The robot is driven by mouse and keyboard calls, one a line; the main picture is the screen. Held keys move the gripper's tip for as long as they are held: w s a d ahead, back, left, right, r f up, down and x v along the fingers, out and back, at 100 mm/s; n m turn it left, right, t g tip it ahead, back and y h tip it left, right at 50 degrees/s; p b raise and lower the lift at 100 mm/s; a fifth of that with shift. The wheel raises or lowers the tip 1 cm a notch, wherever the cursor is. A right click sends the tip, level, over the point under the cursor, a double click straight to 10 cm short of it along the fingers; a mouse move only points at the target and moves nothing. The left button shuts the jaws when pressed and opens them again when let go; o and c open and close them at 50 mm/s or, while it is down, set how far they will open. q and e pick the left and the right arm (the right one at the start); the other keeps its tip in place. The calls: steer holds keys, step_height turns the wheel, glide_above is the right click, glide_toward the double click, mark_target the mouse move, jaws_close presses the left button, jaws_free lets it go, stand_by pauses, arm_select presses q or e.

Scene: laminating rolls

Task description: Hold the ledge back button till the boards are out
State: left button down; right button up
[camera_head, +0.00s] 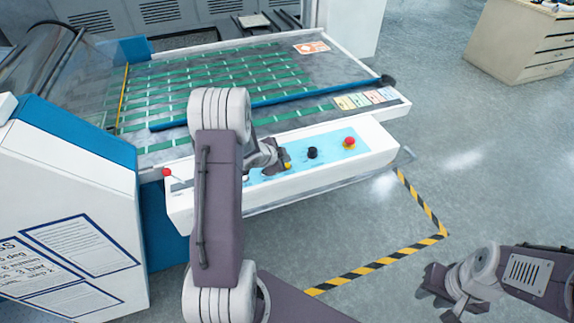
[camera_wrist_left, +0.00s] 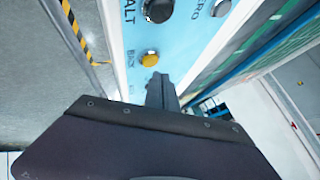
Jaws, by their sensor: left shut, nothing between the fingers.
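A light blue control panel (camera_head: 330,150) runs along the front of the white machine. It carries a yellow button (camera_head: 288,165), a black knob (camera_head: 312,153) and a red button (camera_head: 350,142). My left gripper (camera_head: 275,160) is shut and empty over the panel, just left of the yellow button. In the left wrist view, its fingertips (camera_wrist_left: 160,80) are close to the yellow button (camera_wrist_left: 149,60); I cannot tell whether they touch the panel. The small labels there are hard to read. My right gripper (camera_head: 446,290) is low at the right, away from the panel, its opening unclear. I make out no boards.
The machine bed (camera_head: 215,85) has green strips and a blue bar (camera_head: 280,98) across it. A red-tipped lever (camera_head: 167,172) stands at the panel's left end. Yellow-black tape (camera_head: 380,262) marks the floor. Open floor lies to the right, with a cabinet (camera_head: 520,40) beyond.

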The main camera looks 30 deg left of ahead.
arm_select(q)
steer(key=shift+f, duration=0.1)
stand_by(0.7)
steer(key=shift+f+b, duration=0.3)
steer(key=shift+f+b, duration=0.35)
steer(key=shift+f, duration=0.1)
stand_by(0.5)
steer(key=shift+r, duration=0.1)
stand_by(4.8)
steer(key=shift+r+p, duration=0.8)
steer(key=shift+p, duration=0.1)
step_height(320, 180, up, 5)
steer(key=p, duration=0.5)
steer(key=shift+r, duration=0.1)
